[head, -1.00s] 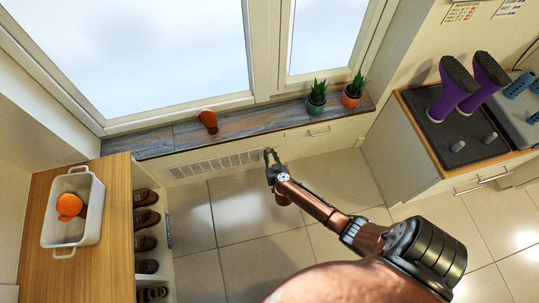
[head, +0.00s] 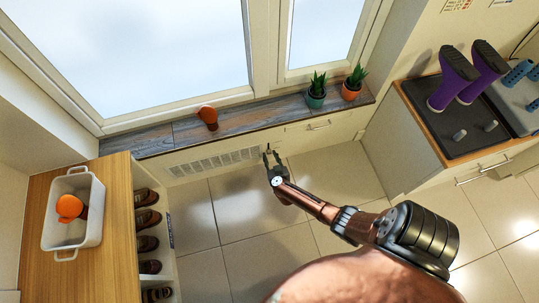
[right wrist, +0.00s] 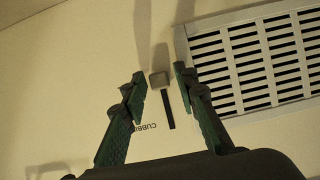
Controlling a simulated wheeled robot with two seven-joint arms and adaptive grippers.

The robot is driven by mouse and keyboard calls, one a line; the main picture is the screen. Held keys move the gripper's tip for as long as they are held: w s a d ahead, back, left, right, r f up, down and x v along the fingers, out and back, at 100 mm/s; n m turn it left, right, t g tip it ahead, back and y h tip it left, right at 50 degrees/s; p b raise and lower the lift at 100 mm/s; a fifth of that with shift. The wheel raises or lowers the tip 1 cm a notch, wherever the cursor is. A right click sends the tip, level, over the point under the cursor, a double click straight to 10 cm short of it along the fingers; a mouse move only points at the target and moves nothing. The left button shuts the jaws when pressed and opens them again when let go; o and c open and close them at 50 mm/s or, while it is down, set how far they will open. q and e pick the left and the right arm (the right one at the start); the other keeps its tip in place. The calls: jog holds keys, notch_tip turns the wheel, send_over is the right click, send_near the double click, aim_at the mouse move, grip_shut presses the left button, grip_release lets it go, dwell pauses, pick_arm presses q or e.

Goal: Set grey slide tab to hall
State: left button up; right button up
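The grey slide tab (right wrist: 159,79) is a small block at one end of a dark slot (right wrist: 168,109) in the cream panel, in the right wrist view. Lettering that starts "CUBBI" (right wrist: 142,127) is upside down beside the slot and partly hidden by a finger. No "hall" label is readable. My right gripper (right wrist: 160,76) is open, with its green fingertips on either side of the tab and gaps between them and it. In the head view my right gripper (head: 271,155) is at the low wall under the window sill. My left gripper is not in view.
A slatted vent (right wrist: 255,60) is right of the slot in the right wrist view. A shoe cubby (head: 115,235) with a white bin stands left, a boot counter (head: 455,140) right.

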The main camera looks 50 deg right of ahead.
jog(key=shift+o, duration=0.7)
jog(key=shift+r, duration=0.1)
jog(key=v, duration=1.1)
jog(key=shift+s+a, duration=0.25)
jog(key=shift+s, duration=0.05)
jog(key=shift+r, duration=0.1)
